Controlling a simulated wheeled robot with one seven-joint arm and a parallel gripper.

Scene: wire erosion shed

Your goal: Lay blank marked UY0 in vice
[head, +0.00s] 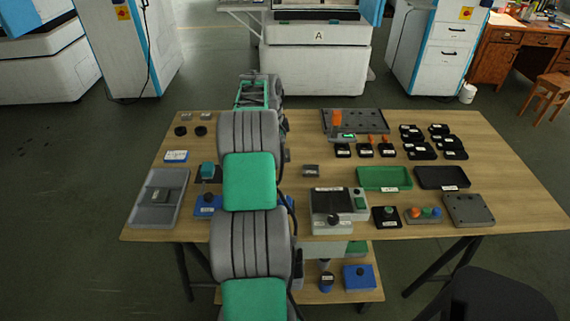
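My arm runs up the middle of the picture and covers part of the table. My gripper cannot be made out; the arm's links hide its end. A small grey block (311,171) lies on the table just right of the arm. Another grey block (159,195) lies in a grey tray (146,212) at the left. Small grey pieces (187,116) lie at the far left corner. I cannot read UY0 on any of them. No vice can be clearly identified; a teal and dark device (208,171) stands left of the arm, partly hidden.
The wooden table (425,221) holds a green tray (384,178), a black tray (441,177), several black labelled pieces (419,143), a grey perforated plate (365,120) and a grey box (331,223). A lower shelf (309,297) holds more items. A dark chair (500,295) stands front right.

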